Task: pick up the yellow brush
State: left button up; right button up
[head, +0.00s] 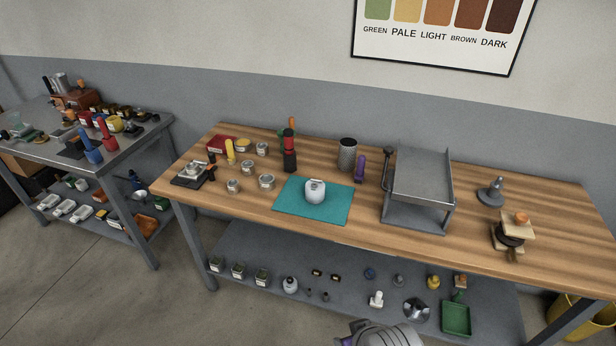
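A slim yellow upright object (230,150), which looks like the yellow brush, stands toward the back left of the wooden table (420,240). Neither of my grippers is in view. A grey rounded part at the bottom edge appears to be mine, with no fingers showing.
Several tins, a black scale-like device (188,180) and a red-and-black upright tool (289,155) stand near the yellow object. A teal mat (290,205) bears a white jar (315,191). A metal tray stand (423,175) is at right.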

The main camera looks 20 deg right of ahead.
aim_at(230, 149)
jog(key=i+j+z, duration=0.4)
jog(key=i, duration=0.25)
jog(key=i+j+z, duration=0.35)
jog(key=i+j, duration=0.2)
jog(key=j, duration=0.2)
jog(key=i+j+z, duration=0.15)
jog(key=i, duration=0.3)
jog(key=i+j+z, duration=0.15)
jog(key=i+j, duration=0.25)
